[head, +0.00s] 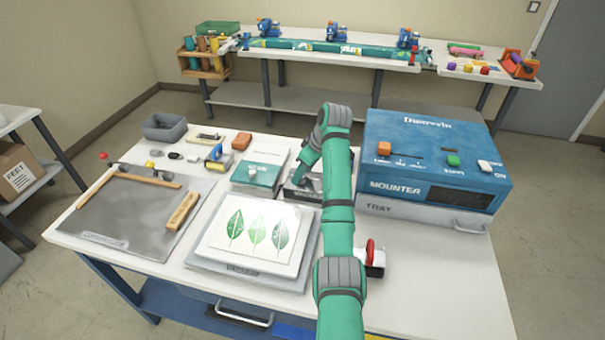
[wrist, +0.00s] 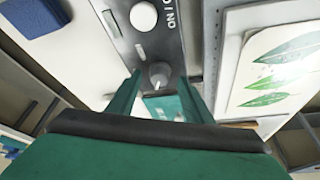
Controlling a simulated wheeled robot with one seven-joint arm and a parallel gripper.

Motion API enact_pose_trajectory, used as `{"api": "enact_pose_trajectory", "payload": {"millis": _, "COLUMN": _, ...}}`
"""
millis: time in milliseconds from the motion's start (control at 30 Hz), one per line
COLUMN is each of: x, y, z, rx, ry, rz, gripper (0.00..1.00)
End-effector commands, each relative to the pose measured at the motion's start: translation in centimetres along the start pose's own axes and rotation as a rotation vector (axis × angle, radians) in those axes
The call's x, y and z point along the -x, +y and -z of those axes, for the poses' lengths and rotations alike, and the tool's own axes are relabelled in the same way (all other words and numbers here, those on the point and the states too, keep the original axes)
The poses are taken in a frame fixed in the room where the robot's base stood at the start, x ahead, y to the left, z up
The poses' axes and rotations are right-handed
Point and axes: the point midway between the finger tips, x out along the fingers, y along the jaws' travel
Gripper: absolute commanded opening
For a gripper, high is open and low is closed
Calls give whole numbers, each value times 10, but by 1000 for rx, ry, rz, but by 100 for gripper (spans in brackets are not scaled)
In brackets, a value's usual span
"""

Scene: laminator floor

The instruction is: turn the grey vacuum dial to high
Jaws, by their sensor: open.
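The grey vacuum dial (wrist: 158,75) sits on the dark face of the vacuum unit (wrist: 150,42). In the wrist view it appears between the two fingertips of my gripper (wrist: 159,76), with space showing on both sides. I cannot tell whether the tips are level with the dial or short of it. My gripper is open and empty. A round white button (wrist: 143,16) is on the same face beside "ON" lettering. In the head view the vacuum unit (head: 297,194) is partly covered by my arm, and the dial is hidden. The dial's setting is not readable.
The blue mounter (head: 435,160) stands close right of the vacuum unit. A teal-and-white box (head: 257,176) is at its left. The leaf-print board (head: 255,236) lies in front. A red-handled device (head: 371,255) stands by my arm. The front right tabletop is clear.

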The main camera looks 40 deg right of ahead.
Motion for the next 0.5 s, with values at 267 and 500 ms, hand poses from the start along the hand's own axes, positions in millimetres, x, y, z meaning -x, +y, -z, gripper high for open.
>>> {"api": "enact_pose_trajectory", "payload": {"millis": 267, "x": -10, "y": 1, "z": -1, "rx": -1, "ry": 0, "rz": -1, "gripper": 46}}
{"api": "enact_pose_trajectory", "payload": {"millis": 500, "x": -10, "y": 1, "z": -1, "rx": -1, "ry": 0, "rz": -1, "gripper": 32}}
